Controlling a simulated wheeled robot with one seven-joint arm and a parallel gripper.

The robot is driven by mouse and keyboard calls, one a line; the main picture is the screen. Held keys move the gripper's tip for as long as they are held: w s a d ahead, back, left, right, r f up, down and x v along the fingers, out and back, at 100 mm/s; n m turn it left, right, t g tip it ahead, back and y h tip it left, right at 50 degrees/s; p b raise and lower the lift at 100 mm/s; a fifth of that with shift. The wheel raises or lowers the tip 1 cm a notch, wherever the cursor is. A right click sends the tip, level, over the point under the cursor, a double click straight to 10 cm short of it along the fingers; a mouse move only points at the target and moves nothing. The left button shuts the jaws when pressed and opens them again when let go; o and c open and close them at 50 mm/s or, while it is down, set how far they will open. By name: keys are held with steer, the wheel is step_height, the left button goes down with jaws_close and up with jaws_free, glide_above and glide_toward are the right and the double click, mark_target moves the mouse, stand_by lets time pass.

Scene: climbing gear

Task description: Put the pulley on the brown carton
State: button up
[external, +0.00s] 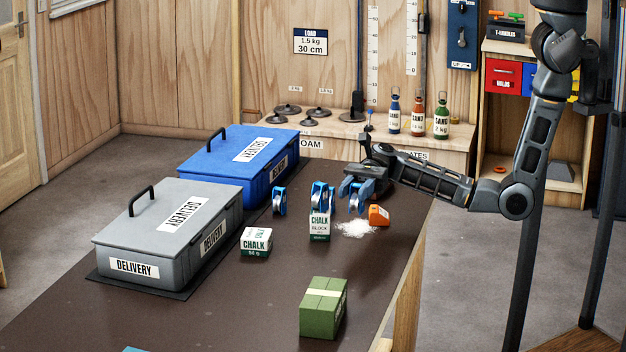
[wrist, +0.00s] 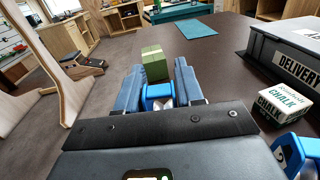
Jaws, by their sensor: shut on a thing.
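My gripper (external: 356,188) is shut on a blue pulley (external: 356,204) with a grey wheel, close over the table's far right part. The pulley also shows between the two fingers in the wrist view (wrist: 159,97). I cannot tell whether it touches the table. No brown carton shows; the only taped carton is green (external: 322,310) with a pale strip, on the table nearer the camera. The green carton also shows ahead of the fingers in the wrist view (wrist: 155,64), apart from the gripper.
Two other blue pulleys (external: 279,201) (external: 322,196) stand left of my gripper, one at a chalk block box (external: 319,227). A chalk box (external: 256,242), white powder (external: 355,229) and an orange container (external: 379,215) lie nearby. Grey (external: 125,237) and blue (external: 215,171) delivery cases line the left.

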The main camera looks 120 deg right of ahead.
steer(key=shift+s+d+r, duration=0.45)
steer(key=shift+d, duration=0.15)
steer(key=s+d+r+m+t+h, duration=0.2)
steer(key=s+d+r+m+h, duration=0.3)
steer(key=s+d, duration=0.7)
steer(key=s+d+m+t+h, duration=0.3)
steer(key=s+d+h, duration=0.5)
steer(key=d, duration=0.8)
steer(key=s+d+r+m+g+h, duration=0.2)
steer(key=s+d+m+h, duration=0.3)
steer(key=s, duration=0.8)
steer(key=shift+n, duration=0.3)
steer(key=shift+w+a+f+p, duration=0.2)
steer(key=shift+w+a+f, duration=0.2)
steer(key=shift+w+f, duration=1.4)
steer(key=shift+w+a+f+p, duration=0.2)
steer(key=shift+w+a+f, duration=0.25)
steer(key=shift+w+f, duration=1.3)
steer(key=shift+w+a+f+p, duration=0.2)
steer(key=shift+w+a+f, duration=0.2)
steer(key=shift+w+f, duration=1.35)
steer(key=shift+f, duration=0.25)
steer(key=o, duration=1.1)
steer(key=shift+s, duration=0.1)
steer(key=shift+c, duration=0.2)
